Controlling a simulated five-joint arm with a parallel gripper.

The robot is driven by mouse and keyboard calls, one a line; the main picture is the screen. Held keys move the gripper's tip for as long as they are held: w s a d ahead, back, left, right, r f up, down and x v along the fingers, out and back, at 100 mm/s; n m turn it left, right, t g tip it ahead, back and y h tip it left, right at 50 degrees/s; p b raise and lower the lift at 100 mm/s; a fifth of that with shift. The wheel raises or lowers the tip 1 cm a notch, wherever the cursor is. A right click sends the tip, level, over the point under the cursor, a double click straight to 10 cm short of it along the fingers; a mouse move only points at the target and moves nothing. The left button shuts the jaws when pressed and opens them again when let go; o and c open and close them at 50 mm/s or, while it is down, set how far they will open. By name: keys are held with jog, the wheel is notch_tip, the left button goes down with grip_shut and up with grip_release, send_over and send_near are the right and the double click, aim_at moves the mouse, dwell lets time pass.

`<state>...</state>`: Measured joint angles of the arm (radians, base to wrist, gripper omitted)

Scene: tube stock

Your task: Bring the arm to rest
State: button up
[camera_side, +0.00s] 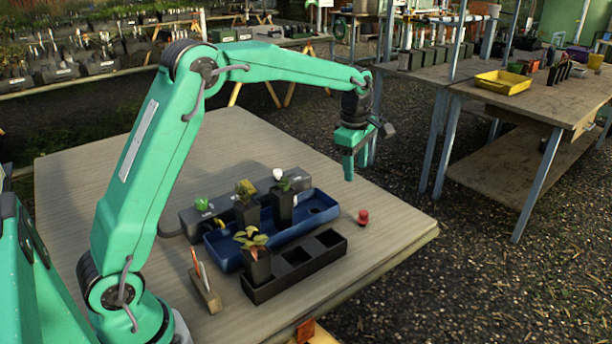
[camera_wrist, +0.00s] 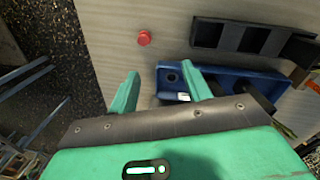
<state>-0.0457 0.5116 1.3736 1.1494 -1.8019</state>
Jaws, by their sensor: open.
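My green arm reaches out over the wooden table (camera_side: 95,185) from the left. My gripper (camera_side: 358,168) hangs in the air above the table's far right part, fingers pointing down. In the wrist view its two green fingers (camera_wrist: 162,90) stand apart with nothing between them, so it is open and empty. The blue tray (camera_side: 312,222) lies below and to the left of it in the side view. The tray's end also shows beyond the fingers in the wrist view (camera_wrist: 215,72).
A black rack of square cells (camera_side: 268,292) lies in front of the tray, with a potted seedling (camera_side: 257,262) at its left end. Dark pots with plants (camera_side: 283,208) stand at the tray. A red knob (camera_side: 362,217) sits to the right. A wooden label holder (camera_side: 205,292) stands nearer.

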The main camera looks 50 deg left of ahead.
jog(key=s+d+r+m+t, duration=0.1)
jog(key=s+r+m, duration=0.4)
jog(key=s, duration=0.3)
jog(key=s+d+r+m+t, duration=0.1)
jog(key=s+r+m, duration=0.3)
jog(key=s+m, duration=0.3)
jog(key=s+f+m+t, duration=0.1)
jog(key=s+m, duration=0.3)
jog(key=s, duration=0.4)
jog(key=s+f+m+t, duration=0.1)
jog(key=s+f+m, duration=0.1)
jog(key=s+m, duration=0.3)
jog(key=s, duration=0.4)
jog(key=shift+d+f, duration=0.25)
